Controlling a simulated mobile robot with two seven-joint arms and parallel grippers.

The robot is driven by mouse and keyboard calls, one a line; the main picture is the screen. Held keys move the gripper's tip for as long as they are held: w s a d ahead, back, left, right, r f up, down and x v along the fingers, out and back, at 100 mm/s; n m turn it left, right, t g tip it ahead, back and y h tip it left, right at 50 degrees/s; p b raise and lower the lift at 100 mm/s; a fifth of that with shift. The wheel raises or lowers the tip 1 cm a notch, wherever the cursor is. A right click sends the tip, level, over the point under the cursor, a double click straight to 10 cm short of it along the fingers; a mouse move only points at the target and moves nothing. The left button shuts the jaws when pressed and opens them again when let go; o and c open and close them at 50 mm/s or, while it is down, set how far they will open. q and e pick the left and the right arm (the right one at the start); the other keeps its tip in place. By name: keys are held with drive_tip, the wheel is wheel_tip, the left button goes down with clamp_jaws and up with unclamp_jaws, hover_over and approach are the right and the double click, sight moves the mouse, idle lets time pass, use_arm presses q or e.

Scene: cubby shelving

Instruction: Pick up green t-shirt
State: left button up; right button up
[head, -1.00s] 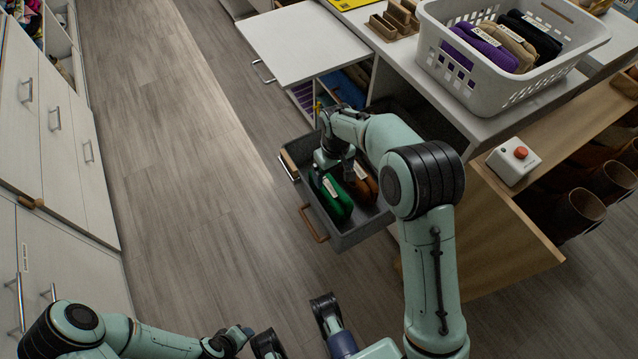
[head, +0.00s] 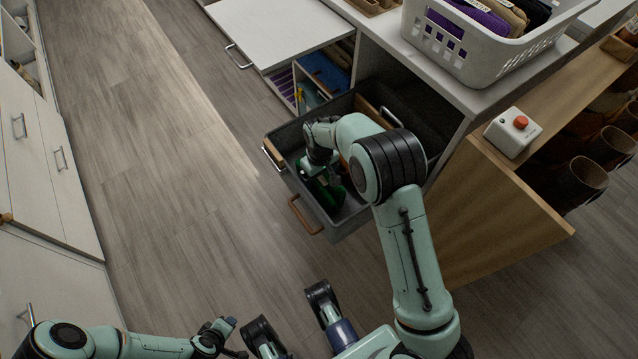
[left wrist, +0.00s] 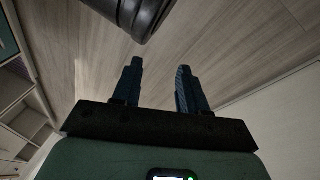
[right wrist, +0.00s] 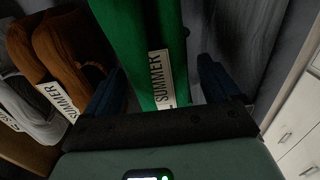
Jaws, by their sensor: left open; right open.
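The green t-shirt (right wrist: 138,45) is folded and stands in a grey pull-out bin, with a white SUMMER tag facing up in the right wrist view. In the head view it shows partly (head: 325,192) below my right gripper (head: 325,180). In the right wrist view my right gripper (right wrist: 160,85) is open, its two blue fingers on either side of the green shirt. I cannot tell whether they touch it. My left gripper (left wrist: 157,75) is open and empty over the floor, away from the bin.
The grey bin (head: 345,228) hangs out of the cabinet. An orange-brown shirt (right wrist: 70,50) and a white one (right wrist: 32,105) lie left of the green shirt in the wrist view. A white basket (head: 470,60) and a red-button box (head: 512,132) stand above. Open floor (head: 190,180) lies left.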

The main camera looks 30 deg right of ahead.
wheel_tip(320, 180, down, 2)
drive_tip(key=shift+f, duration=0.15)
drive_tip(key=c, duration=1.1)
drive_tip(key=shift+c, duration=0.2)
drive_tip(key=shift+r, duration=0.2)
